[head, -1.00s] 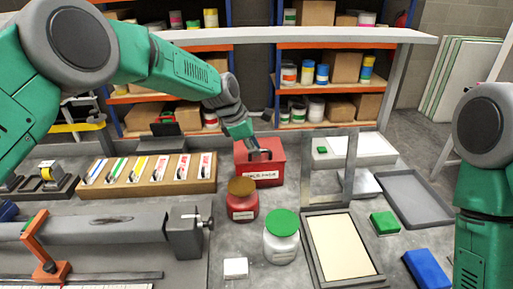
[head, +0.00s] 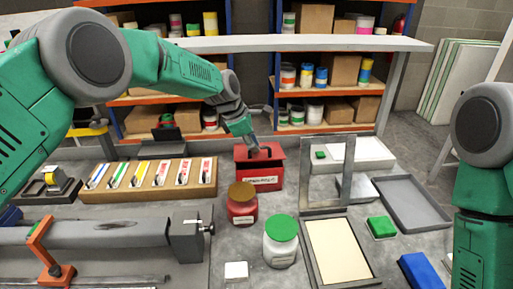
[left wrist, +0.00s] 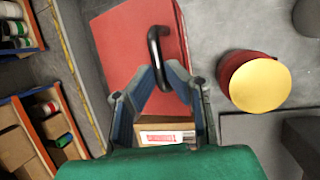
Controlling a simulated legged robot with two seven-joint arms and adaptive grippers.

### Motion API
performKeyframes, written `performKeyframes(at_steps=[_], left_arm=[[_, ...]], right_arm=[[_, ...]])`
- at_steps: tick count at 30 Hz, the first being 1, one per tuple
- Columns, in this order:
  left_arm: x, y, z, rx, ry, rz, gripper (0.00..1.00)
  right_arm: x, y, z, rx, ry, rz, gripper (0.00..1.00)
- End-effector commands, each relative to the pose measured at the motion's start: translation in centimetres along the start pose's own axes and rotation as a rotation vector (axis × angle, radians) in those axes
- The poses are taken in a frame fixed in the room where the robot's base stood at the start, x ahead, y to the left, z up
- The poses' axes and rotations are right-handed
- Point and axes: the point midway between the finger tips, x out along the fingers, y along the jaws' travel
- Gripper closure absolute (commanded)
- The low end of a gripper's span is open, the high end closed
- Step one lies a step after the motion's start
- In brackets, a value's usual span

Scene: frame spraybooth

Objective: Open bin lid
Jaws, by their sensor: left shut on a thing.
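The red bin (head: 262,182) stands on the bench, in the middle of the head view, with a white label on its front. In the left wrist view its flat red lid (left wrist: 125,50) bears a black loop handle (left wrist: 153,42). My left gripper (head: 254,150) reaches down to the lid from the left. In the left wrist view my left gripper (left wrist: 166,76) has its fingers shut on the handle's near end. Whether the lid has lifted at all, I cannot tell. My right gripper is out of view.
A red jar with a brown lid (head: 242,190) and a white jar with a green lid (head: 281,228) stand in front of the bin. A grey frame (head: 304,180) stands to its right, near a grey tray (head: 412,200). A wooden rack (head: 150,192) is at left.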

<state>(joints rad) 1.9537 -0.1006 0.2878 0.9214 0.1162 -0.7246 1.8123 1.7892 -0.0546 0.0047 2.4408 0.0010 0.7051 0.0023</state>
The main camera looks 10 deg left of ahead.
Motion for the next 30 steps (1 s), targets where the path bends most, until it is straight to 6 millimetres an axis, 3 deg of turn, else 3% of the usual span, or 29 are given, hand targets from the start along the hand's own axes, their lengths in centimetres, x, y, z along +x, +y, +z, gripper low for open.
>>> performKeyframes(at_steps=[4,12,30], left_arm=[[-1.5,2.0,0.0,0.001,0.007,0.015,1.0],[-2.3,4.0,0.4,0.003,0.009,0.013,1.0],[-2.5,5.4,0.4,0.0,0.013,0.005,1.0]], right_arm=[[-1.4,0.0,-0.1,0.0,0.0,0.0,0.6],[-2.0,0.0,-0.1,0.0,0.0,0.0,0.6],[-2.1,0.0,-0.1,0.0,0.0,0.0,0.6]])
